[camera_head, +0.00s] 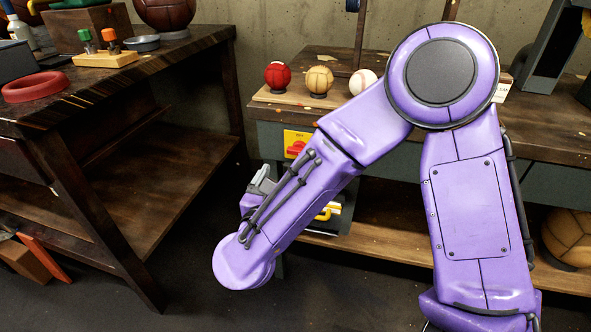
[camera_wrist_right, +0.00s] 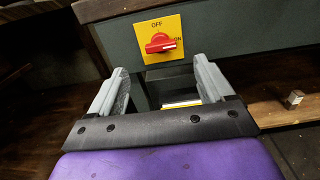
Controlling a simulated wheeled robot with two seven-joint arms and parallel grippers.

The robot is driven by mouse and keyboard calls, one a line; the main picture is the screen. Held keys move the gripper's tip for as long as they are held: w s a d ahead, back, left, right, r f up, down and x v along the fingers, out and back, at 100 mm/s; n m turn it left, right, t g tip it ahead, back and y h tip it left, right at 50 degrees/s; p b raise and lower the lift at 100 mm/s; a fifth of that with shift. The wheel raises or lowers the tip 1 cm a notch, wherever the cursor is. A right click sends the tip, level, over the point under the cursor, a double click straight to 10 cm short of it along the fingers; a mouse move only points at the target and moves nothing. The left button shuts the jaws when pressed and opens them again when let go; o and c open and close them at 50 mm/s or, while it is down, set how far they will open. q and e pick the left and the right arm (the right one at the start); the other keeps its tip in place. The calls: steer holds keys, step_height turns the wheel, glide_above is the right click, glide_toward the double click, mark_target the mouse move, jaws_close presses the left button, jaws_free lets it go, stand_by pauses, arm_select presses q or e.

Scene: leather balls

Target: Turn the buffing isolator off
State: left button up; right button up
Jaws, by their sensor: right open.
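The isolator is a yellow plate (camera_wrist_right: 172,27) with a red rotary handle (camera_wrist_right: 160,44), set on a grey-green panel. In the right wrist view the plate reads OFF at the top and ON at the right. The handle lies level, its white-marked end toward ON. In the head view the plate (camera_head: 291,136) is beside my right forearm, with the handle (camera_head: 297,148) partly in view. My right gripper (camera_wrist_right: 160,66) is open and empty, its grey fingers below and to either side of the handle, apart from it. In the head view the gripper (camera_head: 264,180) is mostly hidden by my arm. My left gripper is out of view.
A wooden stand holds a red ball (camera_head: 277,76), a tan ball (camera_head: 319,81) and a white ball (camera_head: 362,81) on the bench above the isolator. A dark workbench (camera_head: 190,45) stands at left. A lower shelf (camera_head: 385,240) runs below the panel.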

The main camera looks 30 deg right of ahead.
mark_target(297, 152)
steer(key=x, duration=0.9)
steer(key=shift+w+d, duration=0.2)
steer(key=c, duration=1)
